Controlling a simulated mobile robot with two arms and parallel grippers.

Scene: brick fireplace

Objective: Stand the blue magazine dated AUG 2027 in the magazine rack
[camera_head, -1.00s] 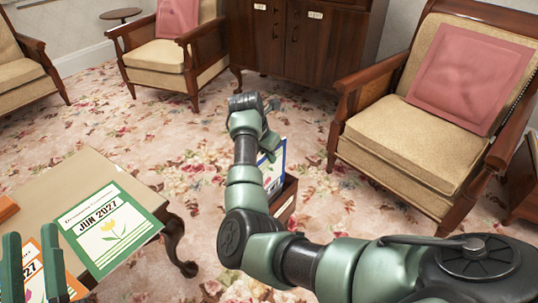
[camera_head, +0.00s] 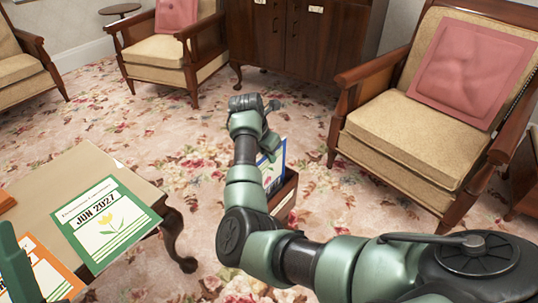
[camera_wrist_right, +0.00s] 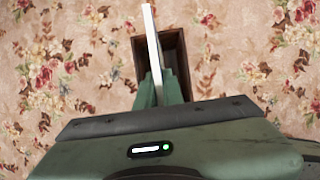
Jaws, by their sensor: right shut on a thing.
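The blue-bordered magazine (camera_head: 273,166) is upright in my right gripper (camera_head: 267,148), at the brown wooden magazine rack (camera_head: 287,196) on the carpet. My forearm hides part of both, and its date is not readable. In the right wrist view the magazine (camera_wrist_right: 154,45) is edge-on between the shut fingers (camera_wrist_right: 160,88). The rack's dark opening (camera_wrist_right: 175,62) lies below it, with the magazine toward the opening's left side. I cannot tell whether its lower edge is inside. My left gripper (camera_head: 18,268) is partly in view at the lower left, over the table; its opening is unclear.
A green JUN 2027 magazine (camera_head: 105,221) and an orange-bordered magazine (camera_head: 52,274) lie on the low table (camera_head: 85,165). An armchair (camera_head: 425,130) stands right of the rack, and a wooden cabinet (camera_head: 300,40) behind. Floral carpet (camera_head: 200,140) is open between them.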

